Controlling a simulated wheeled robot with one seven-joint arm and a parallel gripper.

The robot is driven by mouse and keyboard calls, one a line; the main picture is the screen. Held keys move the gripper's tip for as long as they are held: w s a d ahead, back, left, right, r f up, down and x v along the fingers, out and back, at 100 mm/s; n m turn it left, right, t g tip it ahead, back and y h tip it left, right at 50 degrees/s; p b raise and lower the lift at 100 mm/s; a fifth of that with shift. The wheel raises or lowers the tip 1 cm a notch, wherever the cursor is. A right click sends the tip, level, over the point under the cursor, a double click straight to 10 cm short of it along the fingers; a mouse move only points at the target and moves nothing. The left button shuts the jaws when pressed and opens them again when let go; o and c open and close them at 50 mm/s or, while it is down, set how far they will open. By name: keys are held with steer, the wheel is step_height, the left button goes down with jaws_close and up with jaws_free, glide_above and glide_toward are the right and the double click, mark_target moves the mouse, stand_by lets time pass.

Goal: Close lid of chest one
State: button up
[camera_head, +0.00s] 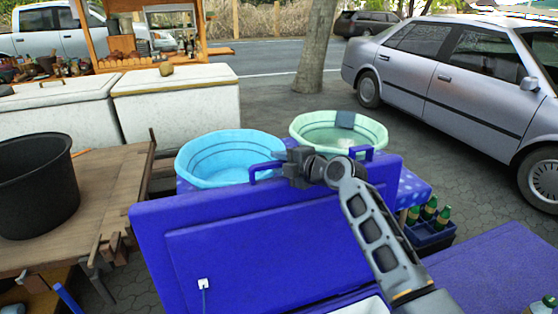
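A blue chest lid (260,240) stands open, its broad inner face turned toward me. Two blue handles, left (262,170) and right (362,153), stick up at its top edge. A little of the chest's white rim (365,306) shows at the bottom; the rest of the chest is cut off or hidden. No label shows which chest is number one. My gripper (291,166) is at the lid's top edge, just right of the left handle. I cannot tell whether it touches the lid, and its fingers are too small and dark to read.
A blue surface (500,262) lies at lower right, beside a bottle crate (430,234). A light-blue basin (228,158) and a green basin (335,133) stand behind the lid. A wooden table (105,190) with a black pot (38,185) is at left. A silver car (465,80) is parked behind.

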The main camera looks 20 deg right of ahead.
steer(key=shift+w+a+f, duration=0.15)
steer(key=shift+w+a, duration=0.05)
steer(key=shift+w, duration=0.1)
steer(key=shift+c, duration=0.2)
jaws_close()
